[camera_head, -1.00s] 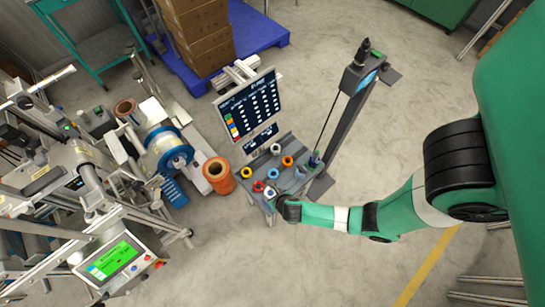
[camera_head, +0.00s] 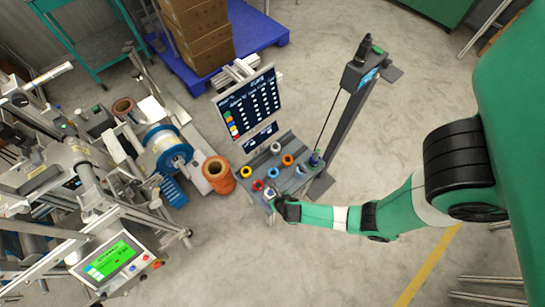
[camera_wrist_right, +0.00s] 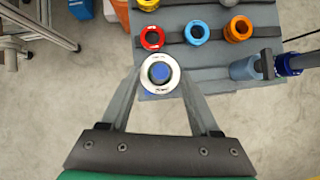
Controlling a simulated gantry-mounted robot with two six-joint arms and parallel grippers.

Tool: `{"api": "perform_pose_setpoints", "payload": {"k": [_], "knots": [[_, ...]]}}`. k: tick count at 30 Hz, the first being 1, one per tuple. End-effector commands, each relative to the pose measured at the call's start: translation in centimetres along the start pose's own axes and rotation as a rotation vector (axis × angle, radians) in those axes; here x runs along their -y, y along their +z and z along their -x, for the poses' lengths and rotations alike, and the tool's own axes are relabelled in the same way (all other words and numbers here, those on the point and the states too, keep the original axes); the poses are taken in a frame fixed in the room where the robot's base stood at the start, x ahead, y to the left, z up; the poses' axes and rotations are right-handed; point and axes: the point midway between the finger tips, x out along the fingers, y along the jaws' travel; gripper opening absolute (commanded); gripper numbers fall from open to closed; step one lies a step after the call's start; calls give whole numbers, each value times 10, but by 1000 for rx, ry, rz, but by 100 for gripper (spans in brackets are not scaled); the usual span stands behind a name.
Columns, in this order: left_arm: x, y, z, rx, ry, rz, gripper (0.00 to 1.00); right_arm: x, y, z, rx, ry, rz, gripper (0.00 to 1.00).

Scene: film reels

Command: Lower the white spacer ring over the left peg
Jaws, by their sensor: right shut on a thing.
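My right gripper (camera_wrist_right: 157,78) is shut on the white spacer ring (camera_wrist_right: 174,80), which sits flat between its fingertips in the right wrist view. A blue round peg top (camera_wrist_right: 159,72) shows through the ring's hole, close to its centre. From above I cannot tell whether the ring is over the peg or around it. In the head view my right gripper (camera_head: 276,202) is at the near edge of the grey rack (camera_head: 289,183), and the ring is too small there to judge its height. My left gripper is not in view.
Beyond the ring, red (camera_wrist_right: 152,38), blue (camera_wrist_right: 197,32) and orange (camera_wrist_right: 239,28) rings stand on the rack. A blue cylindrical part (camera_wrist_right: 288,65) is at the rack's right. A screen (camera_head: 248,105) stands behind the rack. Open floor lies on the near side.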

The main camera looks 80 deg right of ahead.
Motion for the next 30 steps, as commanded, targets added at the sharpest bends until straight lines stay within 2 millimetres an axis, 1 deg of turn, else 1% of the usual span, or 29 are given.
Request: {"api": "perform_pose_setpoints", "payload": {"k": [4,17,30], "knots": [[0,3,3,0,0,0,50,0,-2,-4,1,1,0,8],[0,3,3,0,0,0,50,0,-3,-5,1,1,0,8],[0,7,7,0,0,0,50,0,-8,-13,1,0,-1,8]]}}
